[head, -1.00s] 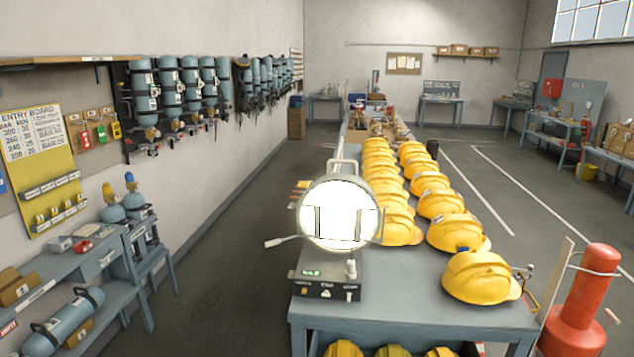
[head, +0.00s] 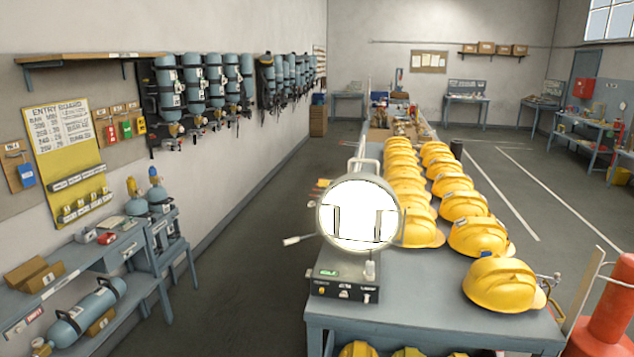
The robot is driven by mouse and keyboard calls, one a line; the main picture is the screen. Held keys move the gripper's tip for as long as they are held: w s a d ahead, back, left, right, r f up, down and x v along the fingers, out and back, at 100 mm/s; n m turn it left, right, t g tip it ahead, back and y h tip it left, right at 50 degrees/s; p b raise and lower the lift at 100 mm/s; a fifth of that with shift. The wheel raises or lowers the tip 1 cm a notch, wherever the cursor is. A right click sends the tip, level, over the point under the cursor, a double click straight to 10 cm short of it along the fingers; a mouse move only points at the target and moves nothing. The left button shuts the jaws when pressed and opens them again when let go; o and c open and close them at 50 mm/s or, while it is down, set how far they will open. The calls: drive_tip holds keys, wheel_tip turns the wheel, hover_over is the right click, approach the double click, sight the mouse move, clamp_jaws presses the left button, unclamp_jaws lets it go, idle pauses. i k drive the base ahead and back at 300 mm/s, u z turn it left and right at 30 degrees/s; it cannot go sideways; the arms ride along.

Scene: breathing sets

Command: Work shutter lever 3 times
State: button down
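A signal lamp with a round, bright white face (head: 358,214) and a handle on top stands on a dark control box (head: 342,286) at the near left end of the blue-grey bench (head: 430,325). The shutter lever (head: 297,240) sticks out from the lamp's lower left side and ends in a pale grip, tilted slightly down. Dark upright shutter parts show across the lower half of the lit face. The box has a small green display and several knobs. My gripper is not in view.
Rows of yellow helmets (head: 503,285) fill the bench right of the lamp. A red cylinder (head: 608,310) stands at the bench's right end. A low shelf bench (head: 105,262) and hanging cylinders line the left wall. The floor aisle (head: 240,290) left of the lamp is clear.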

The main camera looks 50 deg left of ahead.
sight(323, 182)
drive_tip(key=u, duration=0.1)
drive_tip(key=k, duration=0.6)
drive_tip(key=u, duration=0.85)
drive_tip(key=i, duration=1)
